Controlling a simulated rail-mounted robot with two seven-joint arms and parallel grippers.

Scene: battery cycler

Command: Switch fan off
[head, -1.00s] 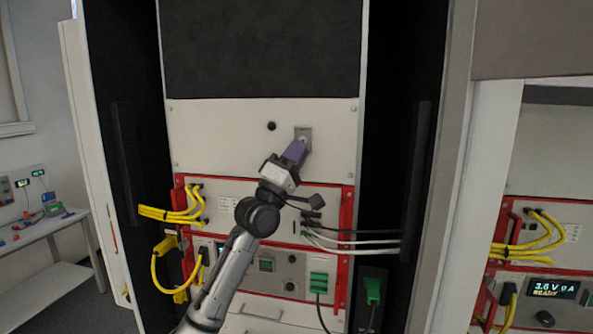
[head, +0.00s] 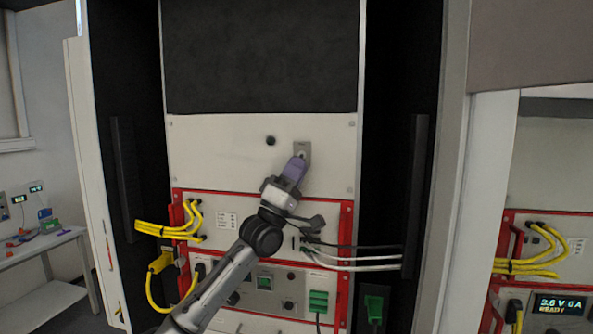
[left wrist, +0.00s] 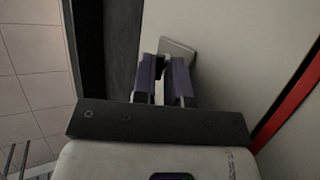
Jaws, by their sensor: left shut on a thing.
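The fan switch (head: 303,147) is a small grey plate with a knob on the light panel above the red-framed units. It also shows in the left wrist view (left wrist: 179,48), where the plate sits just beyond the fingers. My left gripper (head: 299,164) has purple fingers and reaches up to the switch from below. In the left wrist view the two fingers (left wrist: 167,76) stand on either side of the switch's knob and are shut on it. The fingers hide most of the knob, so its exact setting cannot be read. My right gripper is not in view.
A small black knob (head: 270,141) sits on the panel left of the switch. Below are red-framed units with yellow cables (head: 167,228) at left and grey-white cables (head: 355,258) at right. A dark grille (head: 262,55) is above. A display (head: 559,304) glows on the right cabinet.

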